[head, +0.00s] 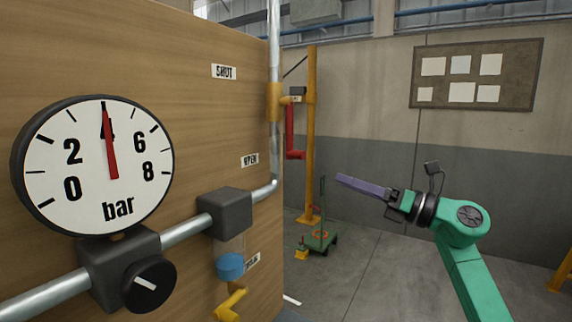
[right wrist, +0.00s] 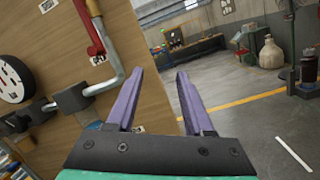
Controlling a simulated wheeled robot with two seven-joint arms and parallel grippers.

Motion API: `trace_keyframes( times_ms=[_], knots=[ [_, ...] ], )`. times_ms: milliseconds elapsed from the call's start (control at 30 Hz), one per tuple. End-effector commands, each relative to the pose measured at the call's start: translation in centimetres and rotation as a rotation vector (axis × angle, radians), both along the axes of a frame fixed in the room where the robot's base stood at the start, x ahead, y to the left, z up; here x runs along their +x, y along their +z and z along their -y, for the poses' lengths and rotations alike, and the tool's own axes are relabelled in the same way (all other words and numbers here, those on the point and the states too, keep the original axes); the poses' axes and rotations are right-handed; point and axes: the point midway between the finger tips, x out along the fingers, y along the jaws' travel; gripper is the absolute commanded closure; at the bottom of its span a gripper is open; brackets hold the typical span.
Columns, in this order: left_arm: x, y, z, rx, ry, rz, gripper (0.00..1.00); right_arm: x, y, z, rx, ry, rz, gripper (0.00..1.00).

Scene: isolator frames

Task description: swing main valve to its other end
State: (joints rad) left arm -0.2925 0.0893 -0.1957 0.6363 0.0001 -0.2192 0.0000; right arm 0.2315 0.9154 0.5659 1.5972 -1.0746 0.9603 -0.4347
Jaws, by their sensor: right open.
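The main valve has a brass body (head: 275,102) on the vertical pipe at the panel's right edge. Its red lever (head: 290,130) hangs down, its bent end near the height of the OPEN label (head: 250,160). The SHUT label (head: 224,72) is higher up. The red lever also shows at upper left in the right wrist view (right wrist: 88,30). My right gripper (head: 342,180) is to the right of the lever, apart from it. Its purple fingers are spread and empty in the right wrist view (right wrist: 160,75). My left gripper is out of view.
A pressure gauge (head: 75,170) with its red needle near 4 stands at left. A black knob (head: 150,284), a blue cap (head: 230,266) and a yellow lever (head: 230,304) are lower on the panel. A green cart (head: 320,240) stands on the floor behind. Open space lies right of the panel.

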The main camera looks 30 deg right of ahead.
Motion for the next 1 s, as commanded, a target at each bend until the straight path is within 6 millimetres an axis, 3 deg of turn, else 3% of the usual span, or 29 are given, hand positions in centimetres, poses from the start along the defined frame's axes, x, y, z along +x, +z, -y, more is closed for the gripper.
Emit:
trace_keyframes(
  times_ms=[33,100,167,267,433,567,733,833,1000],
  knots=[
    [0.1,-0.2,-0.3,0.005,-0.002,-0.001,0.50,-2.4,2.9,-2.0,-0.200,-0.006,0.068,0.48],
    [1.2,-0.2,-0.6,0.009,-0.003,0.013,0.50,-5.1,5.1,-4.2,-0.451,-0.033,0.130,0.48],
    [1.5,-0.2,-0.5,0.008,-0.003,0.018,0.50,-6.5,6.0,-5.2,-0.595,-0.059,0.158,0.48],
    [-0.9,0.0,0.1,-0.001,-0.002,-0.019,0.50,-6.8,6.5,-5.8,-0.670,-0.076,0.166,0.48],
    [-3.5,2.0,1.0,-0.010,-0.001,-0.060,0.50,-4.0,7.0,-7.4,-0.663,-0.073,0.164,0.48],
    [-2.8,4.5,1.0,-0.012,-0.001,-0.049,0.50,-0.9,7.3,-9.2,-0.657,-0.070,0.163,0.48],
    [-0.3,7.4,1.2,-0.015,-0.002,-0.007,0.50,2.9,7.2,-11.4,-0.655,-0.071,0.164,0.48],
    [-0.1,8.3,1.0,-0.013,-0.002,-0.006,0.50,4.5,6.9,-12.2,-0.654,-0.072,0.164,0.48],
    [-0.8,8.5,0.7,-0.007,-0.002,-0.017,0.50,5.4,6.4,-12.9,-0.656,-0.072,0.164,0.48]
  ],
)
